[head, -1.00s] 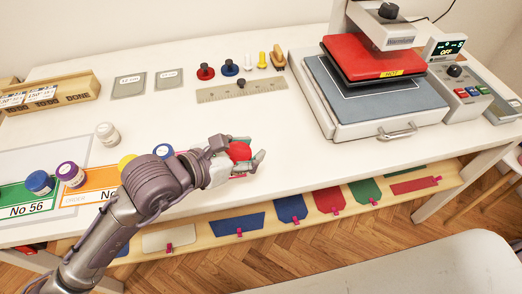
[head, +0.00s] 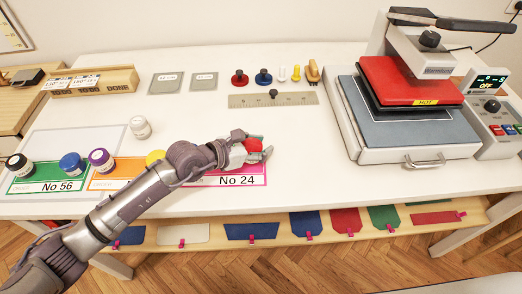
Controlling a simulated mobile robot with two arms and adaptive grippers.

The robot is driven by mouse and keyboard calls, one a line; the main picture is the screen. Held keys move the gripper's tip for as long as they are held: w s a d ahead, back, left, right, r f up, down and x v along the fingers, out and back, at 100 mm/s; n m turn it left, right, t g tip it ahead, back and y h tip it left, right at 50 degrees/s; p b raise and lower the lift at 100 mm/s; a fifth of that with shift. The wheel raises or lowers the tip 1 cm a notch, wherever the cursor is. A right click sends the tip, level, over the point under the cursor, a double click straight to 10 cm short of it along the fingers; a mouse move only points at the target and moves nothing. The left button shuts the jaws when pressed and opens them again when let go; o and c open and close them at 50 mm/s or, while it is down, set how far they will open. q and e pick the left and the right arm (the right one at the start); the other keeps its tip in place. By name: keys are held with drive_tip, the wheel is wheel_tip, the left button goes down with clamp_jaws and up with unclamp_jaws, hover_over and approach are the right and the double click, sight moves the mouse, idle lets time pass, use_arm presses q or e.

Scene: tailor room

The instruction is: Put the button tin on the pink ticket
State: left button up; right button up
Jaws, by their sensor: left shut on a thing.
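My left gripper (head: 258,151) is shut on a small round red tin (head: 252,145), partly hidden by the fingers. It holds the tin at the far right end of the pink ticket (head: 238,181), marked No 24, near the table's front. I cannot tell whether the tin touches the ticket or is just above it. My left forearm hides the ticket's left part. My right gripper is not in view.
Left of my arm are a green ticket (head: 48,187), an orange ticket (head: 103,183) and jars with black (head: 18,162), blue (head: 71,162), purple (head: 101,159) and yellow (head: 155,157) tops. A heat press (head: 415,145) stands right.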

use_arm(q)
wheel_tip(320, 180, down, 3)
drive_tip(key=shift+r, duration=0.2)
drive_tip(key=o, duration=0.8)
drive_tip(key=shift+f, duration=0.2)
drive_tip(key=shift+c, duration=0.2)
drive_tip(key=o, duration=0.6)
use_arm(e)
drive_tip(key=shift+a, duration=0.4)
use_arm(q)
drive_tip(key=shift+s+r, duration=0.1)
